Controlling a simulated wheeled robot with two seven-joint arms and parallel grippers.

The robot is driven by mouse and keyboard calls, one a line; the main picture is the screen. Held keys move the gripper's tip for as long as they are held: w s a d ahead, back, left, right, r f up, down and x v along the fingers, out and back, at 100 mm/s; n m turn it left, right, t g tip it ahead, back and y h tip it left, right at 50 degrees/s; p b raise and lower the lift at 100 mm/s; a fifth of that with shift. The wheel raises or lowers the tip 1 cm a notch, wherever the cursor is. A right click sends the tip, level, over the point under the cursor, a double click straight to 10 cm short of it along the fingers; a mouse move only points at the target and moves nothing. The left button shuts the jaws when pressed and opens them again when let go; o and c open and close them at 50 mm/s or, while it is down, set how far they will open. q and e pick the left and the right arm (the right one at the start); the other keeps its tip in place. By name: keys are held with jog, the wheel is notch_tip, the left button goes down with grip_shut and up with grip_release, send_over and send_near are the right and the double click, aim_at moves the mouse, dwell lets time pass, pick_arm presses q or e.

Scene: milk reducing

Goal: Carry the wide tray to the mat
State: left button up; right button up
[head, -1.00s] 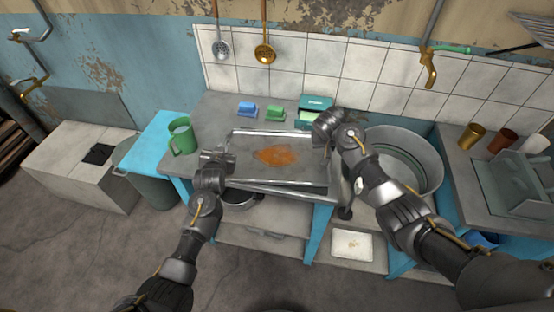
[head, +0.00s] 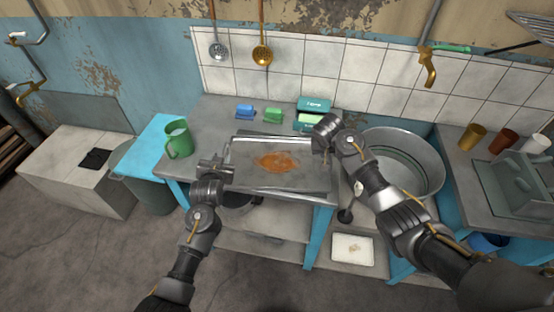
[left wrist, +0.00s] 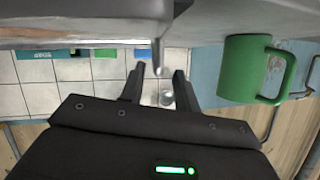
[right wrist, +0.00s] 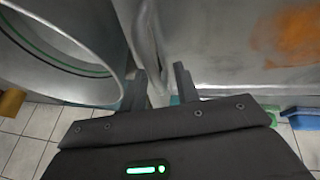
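The wide tray (head: 240,152) is a shallow grey metal tray with an orange stain, lying flat on the grey counter. My left gripper (head: 217,165) is at its left edge. In the left wrist view, the left fingers (left wrist: 158,80) are apart, with a metal edge between them. My right gripper (head: 327,140) is at the tray's right edge. In the right wrist view, the right fingers (right wrist: 158,85) are apart and the tray's metal side (right wrist: 210,45) runs between them. I cannot clearly make out a mat; a bright blue flat surface (head: 148,150) lies left of the counter.
A green mug (head: 179,140) stands left of the tray. A blue block (head: 245,111), a green block (head: 272,115) and teal boxes (head: 315,105) sit behind it. A large metal pot (head: 425,165) stands close on the right. A tiled wall (head: 360,85) bounds the back.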

jog(key=shift+s, duration=0.1)
pick_arm(q)
jog(key=v, duration=0.9)
jog(key=shift+s+r, duration=0.15)
jog(key=shift+s, duration=0.25)
pick_arm(e)
jog(key=v, duration=1.2)
pick_arm(q)
jog(key=shift+a, duration=0.1)
